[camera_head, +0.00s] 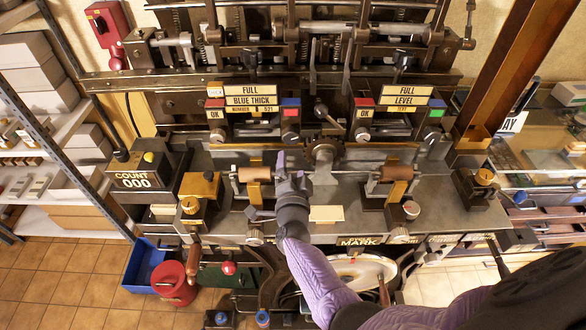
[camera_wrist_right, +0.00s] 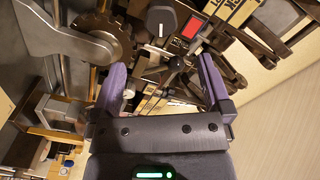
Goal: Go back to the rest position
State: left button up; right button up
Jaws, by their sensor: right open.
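My right gripper (camera_head: 291,165) is over the middle of the press bench (camera_head: 340,212) in the head view, with its purple arm coming in from the lower right. In the right wrist view its two purple fingers (camera_wrist_right: 160,85) stand wide apart with nothing held between them. Behind the fingers show dark levers, a red square and label plates of the press. My left gripper is not in either view.
The cam press fills the middle, with label plates (camera_head: 251,101), a toothed wheel (camera_head: 323,155) and brown rollers (camera_head: 254,174) near my right gripper. A counter box (camera_head: 140,180) reads 000. A blue bin (camera_head: 145,262) and red bucket (camera_head: 173,283) stand on the floor at left.

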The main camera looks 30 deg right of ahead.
jog(key=s+a+f+n+g+y, duration=0.2)
jog(key=s+a+n+g+y, duration=0.3)
jog(key=s+a+n+y, duration=0.65)
jog(key=s+d+r+n+g+h, duration=0.1)
jog(key=s+d+n+g+h, duration=0.2)
jog(key=s, duration=0.5)
jog(key=s+d+r+n+g+h, duration=0.1)
jog(key=s+d+n+g, duration=0.3)
jog(key=s, duration=0.4)
notch_tip(320, 180, down, 30)
jog(key=a+g+b, duration=0.1)
jog(key=g+b, duration=0.1)
jog(key=b, duration=1.1)
pick_arm(q)
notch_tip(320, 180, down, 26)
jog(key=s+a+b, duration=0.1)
jog(key=b, duration=1.2)
pick_arm(e)
jog(key=s+d+f+g, duration=0.1)
jog(key=s+f, duration=0.6)
jog(key=f, duration=0.5)
jog(key=s+d+f, duration=0.1)
jog(key=s+f, duration=0.7)
jog(key=f, duration=0.5)
jog(key=shift+s+d+f+g, duration=0.2)
jog(key=shift+d+g, duration=0.1)
jog(key=shift+g, duration=0.1)
